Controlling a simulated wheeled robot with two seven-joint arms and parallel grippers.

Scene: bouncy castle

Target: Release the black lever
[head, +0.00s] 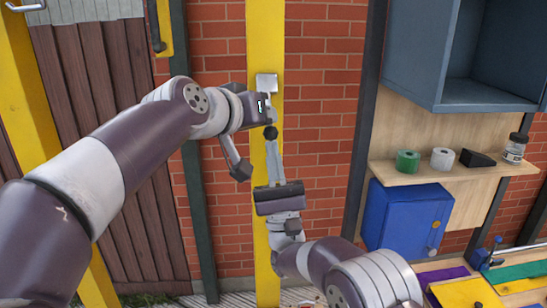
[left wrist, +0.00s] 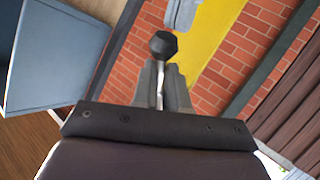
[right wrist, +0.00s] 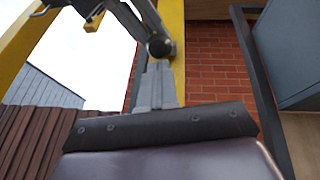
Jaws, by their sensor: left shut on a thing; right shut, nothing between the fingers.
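The black lever has a round black knob (head: 271,132) and sits below a grey plate (head: 266,82) on the yellow post (head: 265,40). In the left wrist view the knob (left wrist: 163,44) shows just beyond my left fingertips, with a thin rod between the fingers. My left gripper (head: 267,110) is shut on the lever; its own arm hides part of the grip. My right gripper (head: 275,150) is shut and empty, pointing up just below the knob. In the right wrist view the knob (right wrist: 158,47) is right at its fingertips; I cannot tell whether they touch.
A brick wall (head: 320,90) stands behind the post. To the right are a blue-grey cabinet (head: 465,50), a shelf (head: 450,171) with rolls and a jar, and a blue box (head: 405,220). A brown plank door (head: 105,75) is at left.

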